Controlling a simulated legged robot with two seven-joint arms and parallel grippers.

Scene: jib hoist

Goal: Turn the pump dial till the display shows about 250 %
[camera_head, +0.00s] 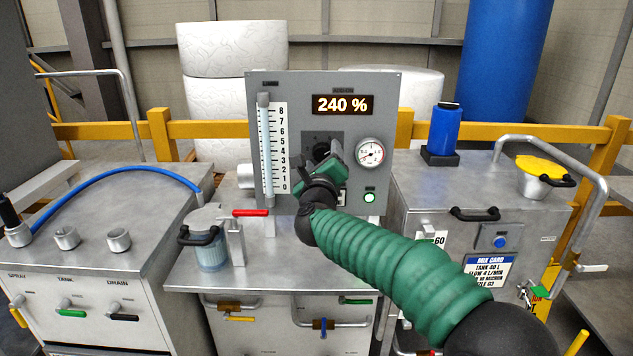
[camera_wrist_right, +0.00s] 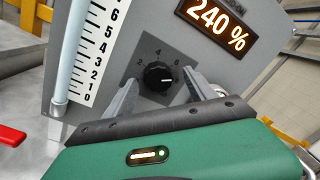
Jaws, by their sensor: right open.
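The pump dial (camera_wrist_right: 158,76) is a round black knob on a dark square plate, with a white mark and numbers around it. The display (camera_head: 342,105) on the grey panel (camera_head: 375,88) reads 240 %; it also shows in the right wrist view (camera_wrist_right: 216,25). My right gripper (camera_head: 322,160) is at the panel in front of the dial and hides most of it in the head view. In the right wrist view its two fingers (camera_wrist_right: 162,84) are apart, one on each side of the knob; I cannot tell if they touch it. My left gripper is not in view.
A level tube with a scale (camera_head: 272,150) stands on the panel's left. A round gauge (camera_head: 370,152) and a lit green button (camera_head: 369,197) are on its right. A red-handled valve (camera_head: 250,213) and a glass filter jar (camera_head: 211,245) stand on the bench in front.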

